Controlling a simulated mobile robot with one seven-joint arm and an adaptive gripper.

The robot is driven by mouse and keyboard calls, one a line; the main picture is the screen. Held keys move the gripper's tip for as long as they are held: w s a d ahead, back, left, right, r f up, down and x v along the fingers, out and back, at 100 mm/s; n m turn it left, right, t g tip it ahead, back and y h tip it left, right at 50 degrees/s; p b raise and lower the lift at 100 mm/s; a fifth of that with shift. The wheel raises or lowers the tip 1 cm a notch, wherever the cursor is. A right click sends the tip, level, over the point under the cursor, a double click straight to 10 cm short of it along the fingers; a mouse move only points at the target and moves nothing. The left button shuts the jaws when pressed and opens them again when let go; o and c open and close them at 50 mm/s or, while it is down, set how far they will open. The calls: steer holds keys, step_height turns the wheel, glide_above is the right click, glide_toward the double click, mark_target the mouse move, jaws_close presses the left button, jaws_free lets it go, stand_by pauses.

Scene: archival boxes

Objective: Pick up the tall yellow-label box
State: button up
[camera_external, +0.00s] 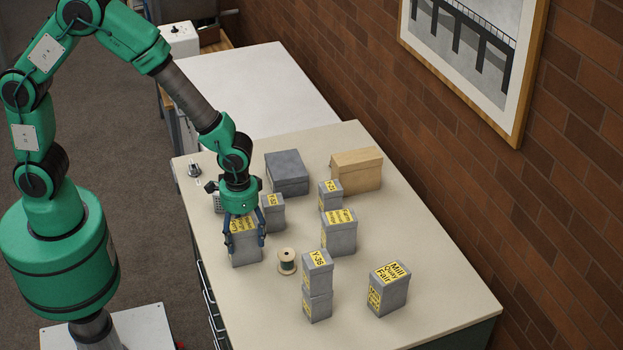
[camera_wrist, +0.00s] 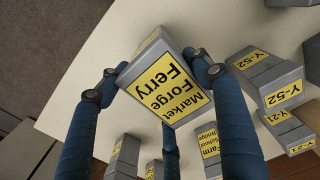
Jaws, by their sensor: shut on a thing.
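My gripper (camera_external: 245,238) is shut on a grey box with a yellow label (camera_external: 246,253) near the table's left edge. In the wrist view the held box (camera_wrist: 158,62) reads "Market Forge Ferry", and blue fingers of my gripper (camera_wrist: 152,80) are at its sides. I cannot tell whether its base touches the table. Other grey boxes with yellow labels stand to the right: a "Farm" box (camera_external: 339,238), a "Mill Quay Fair" box (camera_external: 387,294) and a stack topped by a "Y-36" box (camera_external: 317,268).
A small yellow-label box (camera_external: 273,216) stands close behind the held box. A thread spool (camera_external: 287,262) is just right of it. A dark grey box (camera_external: 287,173) and a tan box (camera_external: 356,170) are at the back. The table's (camera_external: 445,305) front right is clear.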

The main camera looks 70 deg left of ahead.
mark_target(243, 228)
steer(key=shift+r, duration=0.65)
step_height(243, 228, up, 2)
steer(key=shift+r, duration=0.15)
steer(key=s+a, duration=0.2)
steer(key=s, duration=0.3)
steer(key=s+a+r, duration=0.1)
steer(key=s, duration=0.4)
steer(key=s+a, duration=0.2)
steer(key=s, duration=0.3)
steer(key=shift+a+r+p, duration=0.15)
steer(key=shift+a+p, duration=0.15)
steer(key=shift+p, duration=0.05)
steer(key=shift+w, duration=0.15)
steer(key=w+a+r+p, duration=0.2)
steer(key=w+a, duration=0.5)
steer(key=w+a+r+p, duration=0.2)
steer(key=w+a+r, duration=0.1)
steer(key=w+a, duration=0.4)
steer(key=w+a+r+p, duration=0.2)
steer(key=w+a+r, duration=0.1)
steer(key=w+a, duration=0.4)
steer(key=shift+r, duration=0.15)
